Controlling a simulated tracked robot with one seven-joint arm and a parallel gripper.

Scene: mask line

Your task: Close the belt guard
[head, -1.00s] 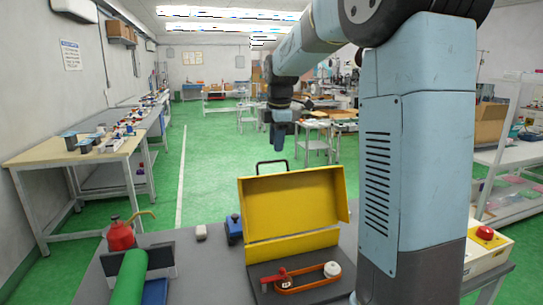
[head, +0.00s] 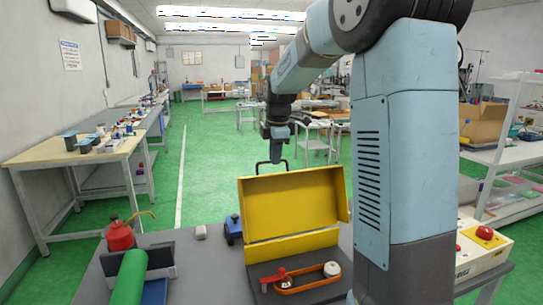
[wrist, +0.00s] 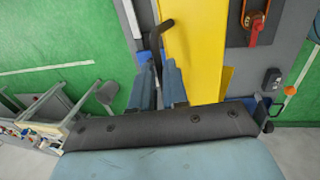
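The yellow belt guard (head: 295,212) stands open, its large panel raised and leaning back, on the bench in the head view. Its yellow panel also shows in the wrist view (wrist: 192,50). A black handle (head: 259,168) loops up behind the panel's top edge; it shows in the wrist view (wrist: 163,32) too. The belt (head: 307,283) with its white pulley and red lever lies uncovered in front. My gripper (head: 275,158) points down at the handle's top. In the wrist view its fingers (wrist: 160,88) are apart, with the handle appearing between them; contact cannot be told.
A red can (head: 120,236), a green roll (head: 130,278) and a blue item (head: 233,229) stand on the bench (head: 205,270) left of the guard. A control box with a red button (head: 485,233) is at the right. My arm hides part of the bench's right side.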

